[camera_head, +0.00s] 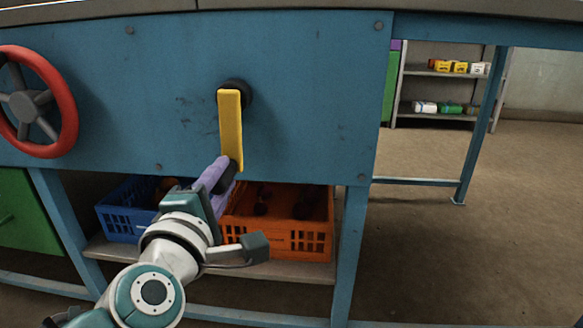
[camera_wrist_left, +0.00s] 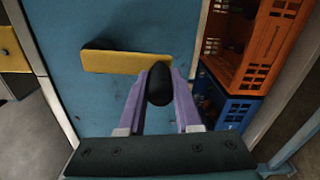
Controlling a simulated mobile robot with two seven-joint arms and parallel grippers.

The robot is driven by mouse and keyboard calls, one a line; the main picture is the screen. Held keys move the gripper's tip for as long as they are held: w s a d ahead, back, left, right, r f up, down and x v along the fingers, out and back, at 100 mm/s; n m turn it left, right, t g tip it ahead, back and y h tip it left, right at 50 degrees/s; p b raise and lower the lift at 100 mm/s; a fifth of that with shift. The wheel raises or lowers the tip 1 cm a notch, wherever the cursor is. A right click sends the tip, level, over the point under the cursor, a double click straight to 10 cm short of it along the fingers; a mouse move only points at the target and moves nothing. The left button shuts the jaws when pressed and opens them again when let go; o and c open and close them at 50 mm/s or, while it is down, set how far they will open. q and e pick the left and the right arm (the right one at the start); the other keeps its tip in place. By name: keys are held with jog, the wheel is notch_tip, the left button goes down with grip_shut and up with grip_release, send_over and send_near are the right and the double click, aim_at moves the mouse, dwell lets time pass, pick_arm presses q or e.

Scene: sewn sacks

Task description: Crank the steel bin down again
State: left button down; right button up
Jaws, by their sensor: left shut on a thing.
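The yellow crank arm (camera_head: 230,125) hangs almost straight down from a black hub (camera_head: 242,92) on the blue panel. Its black handle knob (camera_wrist_left: 161,83) is at the lower end. My left gripper (camera_head: 220,177) reaches up from below, and its purple fingers are shut on the knob. In the left wrist view the fingers of my left gripper (camera_wrist_left: 161,95) lie on both sides of the knob, with the crank arm (camera_wrist_left: 113,62) beyond it. The steel bin cannot be made out in either view. My right gripper is not in view.
A red handwheel (camera_head: 70,112) sits left on the blue panel (camera_head: 310,90). Below, a blue crate (camera_head: 120,225) and an orange crate (camera_head: 290,243) stand on a low shelf close to my left arm. A shelf unit (camera_head: 440,92) stands far right, with open floor before it.

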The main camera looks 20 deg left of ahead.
pick_arm(q)
jog(key=shift+d+f, duration=0.1)
jog(key=shift+d, duration=0.25)
jog(key=c, duration=0.6)
grip_release()
jog(key=shift+w, duration=0.1)
jog(key=shift+s, duration=0.2)
jog(key=p+v, duration=0.2)
jog(key=v, duration=0.7)
jog(key=shift+s+p, duration=0.3)
jog(key=shift+p, duration=0.1)
jog(key=shift+d, duration=0.15)
